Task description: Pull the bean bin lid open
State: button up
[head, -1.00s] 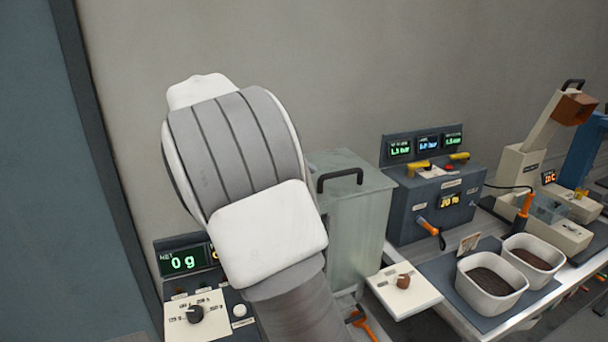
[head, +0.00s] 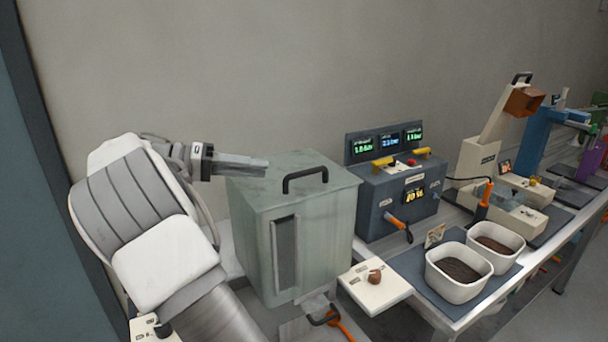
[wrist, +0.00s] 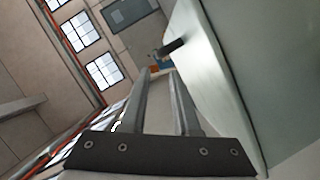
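The bean bin (head: 325,235) is a pale grey-green metal box with a dark window slot in its front. Its flat lid (head: 265,192) lies closed on top, with a black arched handle (head: 305,176). In the wrist view the handle (wrist: 173,46) shows ahead, near the lid edge. My gripper (head: 264,164) points right at about lid height, with its fingers by the lid's back left part, left of the handle. Whether it touches the lid is unclear. In the wrist view my gripper (wrist: 160,72) has a gap between its fingers and holds nothing.
A dark control box with displays (head: 400,207) stands right of the bin. A white panel with a brown knob (head: 374,287) and an orange-handled tool (head: 335,320) are in front. Two white tubs (head: 455,290) of dark grounds sit further right. The wall behind is bare.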

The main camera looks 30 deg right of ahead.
aim_at(304, 174)
jog(key=x, duration=1.1)
grip_shut()
dwell(1.1)
